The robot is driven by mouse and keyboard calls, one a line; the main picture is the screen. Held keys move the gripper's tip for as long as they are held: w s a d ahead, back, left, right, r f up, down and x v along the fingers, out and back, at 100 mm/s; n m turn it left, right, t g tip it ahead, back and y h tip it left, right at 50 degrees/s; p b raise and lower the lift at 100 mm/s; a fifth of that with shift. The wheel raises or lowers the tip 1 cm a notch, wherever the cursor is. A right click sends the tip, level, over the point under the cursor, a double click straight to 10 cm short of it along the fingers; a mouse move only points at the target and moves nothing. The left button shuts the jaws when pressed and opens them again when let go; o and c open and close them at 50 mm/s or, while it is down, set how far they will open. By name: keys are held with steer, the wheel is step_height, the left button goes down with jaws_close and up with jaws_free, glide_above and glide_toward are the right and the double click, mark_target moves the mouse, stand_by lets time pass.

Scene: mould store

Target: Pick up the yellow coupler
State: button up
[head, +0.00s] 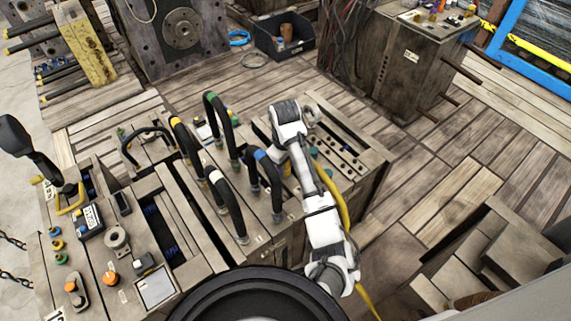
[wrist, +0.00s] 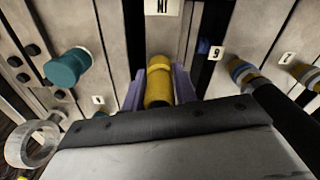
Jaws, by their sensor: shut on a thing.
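The yellow coupler (wrist: 159,82) is in the middle of the wrist view, a short yellow cylinder with a lighter collar at its far end. My gripper (wrist: 158,92) has its purple fingers on both sides of it and is shut on it. The coupler is close to the grey mould block face, below a white label; whether it is still seated there, I cannot tell. In the head view my white arm (head: 318,205) reaches over the mould blocks and hides the gripper's fingertips and the coupler.
A teal coupler (wrist: 68,67) and a clear ring (wrist: 33,145) are at left in the wrist view. Hose ends with blue and yellow bands (wrist: 244,74) are at right. In the head view, several black hose loops (head: 222,125) stand left of my arm. Wooden floor (head: 445,200) is open at right.

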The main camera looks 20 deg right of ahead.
jaws_close()
step_height(320, 180, up, 20)
steer(key=p, duration=0.6)
steer(key=shift+p, duration=0.4)
